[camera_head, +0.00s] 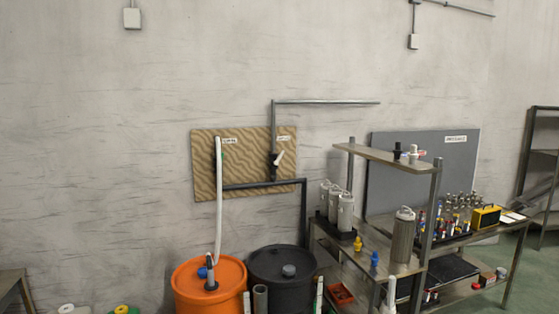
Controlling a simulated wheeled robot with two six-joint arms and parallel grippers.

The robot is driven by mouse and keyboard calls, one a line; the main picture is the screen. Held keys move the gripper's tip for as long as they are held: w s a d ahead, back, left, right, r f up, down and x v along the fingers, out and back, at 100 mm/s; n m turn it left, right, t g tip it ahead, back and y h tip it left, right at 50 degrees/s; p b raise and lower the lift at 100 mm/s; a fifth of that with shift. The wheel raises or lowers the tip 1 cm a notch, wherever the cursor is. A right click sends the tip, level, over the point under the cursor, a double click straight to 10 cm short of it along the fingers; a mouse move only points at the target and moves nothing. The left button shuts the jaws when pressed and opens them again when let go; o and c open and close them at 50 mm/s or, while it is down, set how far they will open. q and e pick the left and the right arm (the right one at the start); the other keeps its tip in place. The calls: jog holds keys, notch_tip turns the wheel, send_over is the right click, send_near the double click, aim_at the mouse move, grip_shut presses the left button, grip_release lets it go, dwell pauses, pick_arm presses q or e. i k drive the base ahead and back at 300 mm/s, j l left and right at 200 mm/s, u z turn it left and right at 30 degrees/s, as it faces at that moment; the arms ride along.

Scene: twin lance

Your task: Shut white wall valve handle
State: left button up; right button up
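The white wall valve handle (279,158) sits on a dark valve body on a grey pipe, in front of a tan, wavy-patterned wall board (250,160). The handle is small and looks tilted, its upper end to the right. I cannot tell from this distance whether the valve is open or shut. A small label is above it on the board. Neither of my grippers is in view, and nothing is seen touching the handle.
An orange drum (208,288) and a black drum (282,268) stand below the board. A white upright pipe (219,200) rises from the orange drum. A metal shelf bench (385,158) with canisters and bottles stands to the right.

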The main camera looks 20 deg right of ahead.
aim_at(276, 162)
jog(key=i+l+z, duration=0.4)
jog(key=i, duration=0.5)
jog(key=i+j+z, duration=0.1)
jog(key=i+z, duration=0.25)
jog(key=i, duration=0.5)
jog(key=i+j+z, duration=0.4)
jog(key=i, duration=0.5)
jog(key=i+l, duration=0.05)
jog(key=l, duration=0.05)
